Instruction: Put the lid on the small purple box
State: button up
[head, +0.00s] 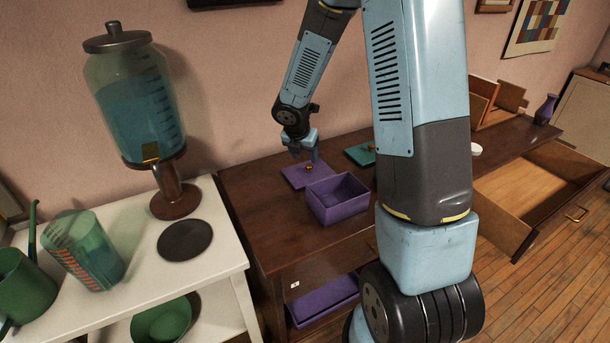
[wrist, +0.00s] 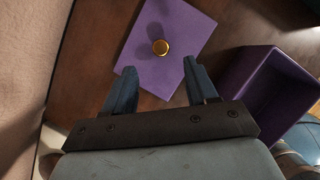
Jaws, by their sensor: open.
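The small purple box (head: 338,199) stands open and empty on the dark wooden cabinet top. Its purple lid (head: 296,178) lies flat behind it and a little to the left, with a round golden knob (wrist: 160,47) on top. My gripper (head: 304,156) is above the lid, close to the knob in the head view. In the wrist view my gripper (wrist: 159,75) is open and empty, and the knob is seen just beyond the gap between the fingertips. The box (wrist: 268,90) is at the right in the wrist view.
A teal lid (head: 361,153) lies behind the box, partly hidden by my arm. A purple tray (head: 322,300) sits on the shelf below. A white table (head: 130,296) at left holds a glass dispenser (head: 125,95) and green vessels. An open drawer (head: 525,190) juts out at right.

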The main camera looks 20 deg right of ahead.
aim_at(308, 166)
jog(key=shift+d+x, duration=0.2)
jog(key=shift+x, duration=2.95)
jog(key=shift+c, duration=0.2)
grip_shut()
